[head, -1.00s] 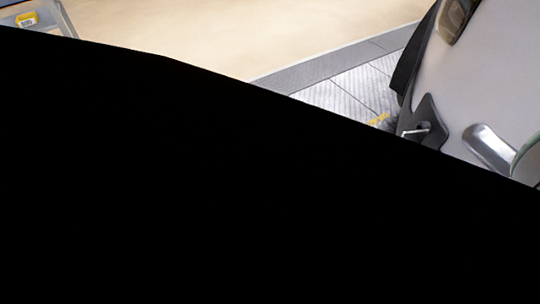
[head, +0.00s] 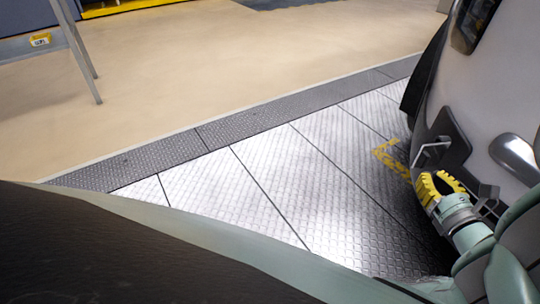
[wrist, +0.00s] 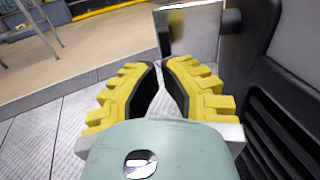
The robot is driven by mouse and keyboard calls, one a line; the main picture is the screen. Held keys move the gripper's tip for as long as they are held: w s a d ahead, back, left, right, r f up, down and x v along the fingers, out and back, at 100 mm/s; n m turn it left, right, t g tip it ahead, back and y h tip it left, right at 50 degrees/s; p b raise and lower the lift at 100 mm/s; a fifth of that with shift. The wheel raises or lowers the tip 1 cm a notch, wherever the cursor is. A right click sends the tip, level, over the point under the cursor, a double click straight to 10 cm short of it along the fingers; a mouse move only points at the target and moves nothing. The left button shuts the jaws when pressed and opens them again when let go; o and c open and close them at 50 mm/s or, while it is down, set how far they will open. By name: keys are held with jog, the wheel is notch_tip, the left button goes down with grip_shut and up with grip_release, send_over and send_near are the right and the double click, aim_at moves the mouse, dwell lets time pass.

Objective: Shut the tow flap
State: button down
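The tow flap (head: 431,150) appears to be the small pale plate standing out from a dark square surround on the vehicle's grey body. In the wrist view a shiny grey plate (wrist: 187,32), probably the same flap, stands out from the body on a dark mount at its right. My gripper (head: 424,176) is just below the flap in the head view. In the wrist view its yellow fingers (wrist: 160,64) come together at the tips, just short of the plate's lower edge, with nothing held. Whether they touch the plate cannot be told.
The vehicle's body (head: 485,95) rises at the right, with a silver handle-like part (head: 515,157) beside the flap. A dark slatted grille (wrist: 275,135) lies right of my gripper. Metal floor plates (head: 290,185) are clear. A metal-legged stand (head: 75,45) is at the far left.

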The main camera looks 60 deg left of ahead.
jog(key=shift+b+x, duration=0.35)
jog(key=shift+x, duration=1)
